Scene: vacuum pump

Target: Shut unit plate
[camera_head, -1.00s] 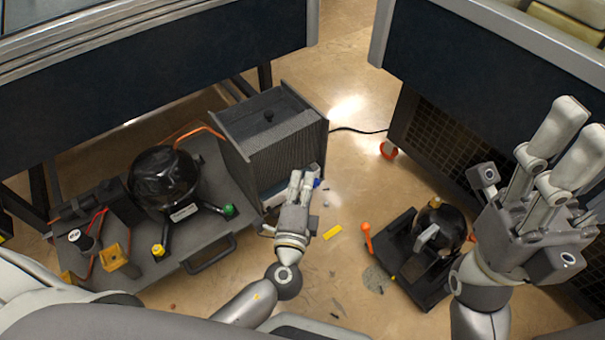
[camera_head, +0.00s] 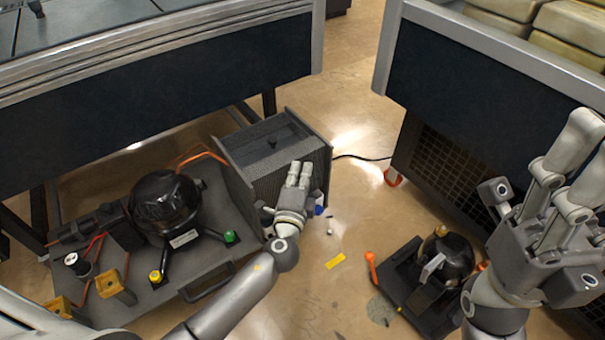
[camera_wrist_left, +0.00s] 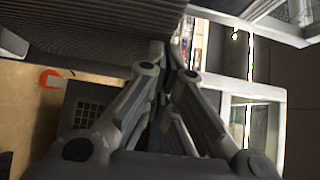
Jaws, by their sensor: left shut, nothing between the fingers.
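The unit is a ribbed dark grey box (camera_head: 262,190) on a grey base (camera_head: 175,292) beside a black motor. Its top panel (camera_head: 255,142) is dark, with a small knob (camera_head: 282,144); whether this is the unit plate, I cannot tell. My left gripper (camera_head: 299,172) is shut and empty, with its fingers against or just in front of the box's right front side; contact is unclear. In the left wrist view its fingertips (camera_wrist_left: 165,62) meet close to a ribbed surface (camera_wrist_left: 85,35). My right gripper (camera_head: 582,170) is raised at the right, its finger gap unclear.
The black motor (camera_head: 166,205) stands left of the box. A black tray (camera_head: 415,285) with a dark round part lies on the floor at right. Dark-sided benches (camera_head: 180,95) border the back left and right.

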